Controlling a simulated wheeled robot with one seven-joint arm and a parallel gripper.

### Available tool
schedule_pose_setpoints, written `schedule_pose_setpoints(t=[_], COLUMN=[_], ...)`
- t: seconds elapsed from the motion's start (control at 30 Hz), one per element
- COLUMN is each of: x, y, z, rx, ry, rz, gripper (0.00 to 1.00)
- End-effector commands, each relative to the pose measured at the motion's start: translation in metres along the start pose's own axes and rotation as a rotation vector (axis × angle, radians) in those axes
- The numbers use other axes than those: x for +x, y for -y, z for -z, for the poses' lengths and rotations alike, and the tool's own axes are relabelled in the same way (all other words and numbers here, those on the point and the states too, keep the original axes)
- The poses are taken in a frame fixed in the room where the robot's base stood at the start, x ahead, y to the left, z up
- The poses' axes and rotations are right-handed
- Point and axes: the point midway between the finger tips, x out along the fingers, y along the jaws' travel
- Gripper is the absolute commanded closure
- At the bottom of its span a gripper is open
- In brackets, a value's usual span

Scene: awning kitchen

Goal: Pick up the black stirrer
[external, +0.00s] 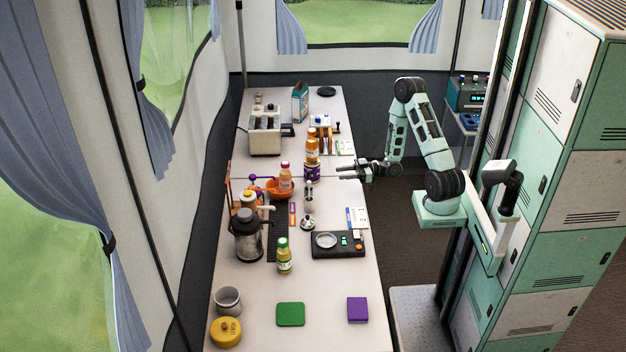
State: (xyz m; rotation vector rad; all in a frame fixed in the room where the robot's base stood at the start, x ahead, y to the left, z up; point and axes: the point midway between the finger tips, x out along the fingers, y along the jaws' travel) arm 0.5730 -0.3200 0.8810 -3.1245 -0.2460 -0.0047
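I cannot surely pick out the black stirrer; at this size no thin black stick on the table can be told for certain. A small dark upright item (337,128) stands near the back right of the table, but its kind is unclear. My gripper (345,172) reaches in from the right, over the table's right edge, to the right of the purple-labelled jar (312,172). Its fingers look apart, with nothing seen between them.
The long white table (258,306) is crowded in the middle. A toaster (264,136) is behind.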

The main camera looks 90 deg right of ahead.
Motion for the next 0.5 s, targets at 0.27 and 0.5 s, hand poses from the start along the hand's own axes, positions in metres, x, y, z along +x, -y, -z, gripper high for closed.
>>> schedule_pose_setpoints(t=[0.27,0.5], x=[0.060,0.091], y=[0.000,-0.001], z=[0.001,0.000], rx=[0.000,0.000], ry=[0.001,0.002], rz=[0.004,0.001], gripper=[0.62,0.62])
